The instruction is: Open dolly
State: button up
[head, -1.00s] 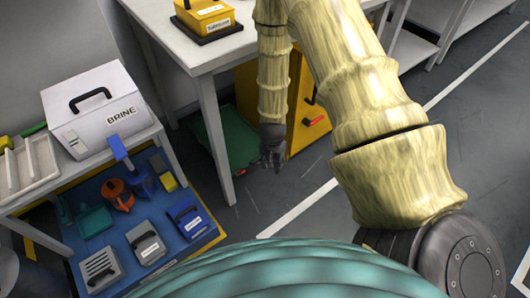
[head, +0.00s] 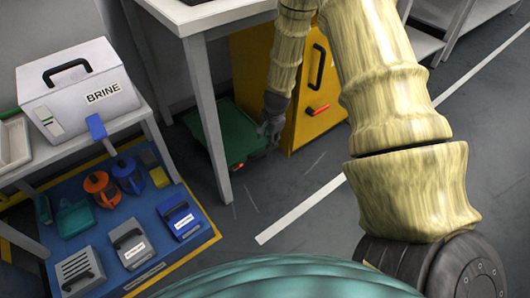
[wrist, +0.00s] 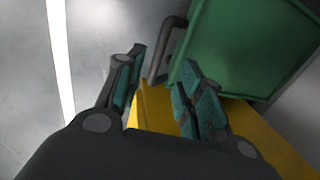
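No object is labelled as the dolly. A low green container (head: 218,132) sits on the floor under the white table. A green bin wall (wrist: 245,45) with a dark grey bar handle (wrist: 165,50) fills the upper right of the wrist view. A yellow surface (wrist: 155,105) lies below it, partly hidden by my fingers. My gripper (head: 270,132) is low, in front of the yellow cabinet and beside the green container. Its two teal-padded fingers (wrist: 160,75) are apart with nothing between them. The bar handle is just beyond the fingertips; I cannot tell if they touch.
The yellow cabinet (head: 255,75) has a black handle and a red latch (head: 316,110). A white table leg (head: 208,125) stands left of my gripper. At left are a BRINE box (head: 80,90) and a blue mat (head: 90,225) with tools. Floor at right is clear.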

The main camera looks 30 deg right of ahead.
aim_at(265, 151)
jog(key=f+b, duration=0.1)
jog(key=f, duration=0.2)
jog(key=w+f+b, duration=0.1)
jog(key=f, duration=0.2)
jog(key=f+b, duration=0.2)
jog(key=f, duration=0.1)
jog(key=shift+w+a, duration=0.1)
jog(key=shift+w, duration=0.25)
grip_shut()
